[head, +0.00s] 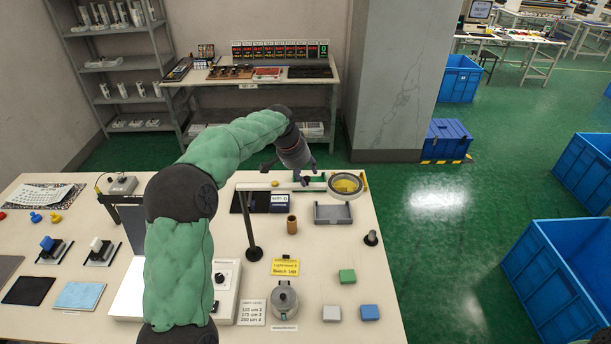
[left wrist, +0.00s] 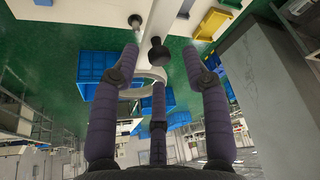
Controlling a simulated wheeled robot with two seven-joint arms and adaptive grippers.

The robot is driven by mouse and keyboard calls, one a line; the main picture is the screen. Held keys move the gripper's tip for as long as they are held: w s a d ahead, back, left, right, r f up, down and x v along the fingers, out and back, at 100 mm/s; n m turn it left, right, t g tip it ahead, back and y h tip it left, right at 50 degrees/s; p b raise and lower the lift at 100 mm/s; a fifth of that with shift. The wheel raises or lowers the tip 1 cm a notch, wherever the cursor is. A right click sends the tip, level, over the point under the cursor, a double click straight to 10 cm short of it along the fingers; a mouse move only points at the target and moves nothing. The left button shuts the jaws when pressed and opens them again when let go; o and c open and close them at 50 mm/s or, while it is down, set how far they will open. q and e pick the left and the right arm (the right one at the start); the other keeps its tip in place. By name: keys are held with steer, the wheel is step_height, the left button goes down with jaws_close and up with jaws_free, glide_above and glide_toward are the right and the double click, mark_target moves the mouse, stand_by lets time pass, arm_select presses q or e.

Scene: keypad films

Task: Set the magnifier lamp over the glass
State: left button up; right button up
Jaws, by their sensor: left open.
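The magnifier lamp (head: 346,184) has a round pale ring with a yellowish lens at the right end of a white bar. The bar runs left to a dark post (head: 254,253) with a round foot on the table. In the left wrist view the white bar (left wrist: 170,22) carries a dark knob (left wrist: 158,52). My left gripper (head: 291,170) is open at the bar, its purple fingers spread around the knob; I cannot tell if they touch it. I cannot single out the glass; a bright white plate (head: 128,287) lies partly behind my left arm. My right gripper is not in view.
A grey tray (head: 333,221) stands just below the ring, with a brown cup (head: 292,225) to its left. A metal pot (head: 284,300) and several coloured blocks sit at the front right. Blue bins (head: 565,265) stand on the green floor to the right.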

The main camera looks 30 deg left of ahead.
arm_select(q)
steer(key=shift+x, duration=0.75)
steer(key=shift+c, duration=0.3)
jaws_close()
steer(key=shift+s+d, duration=0.1)
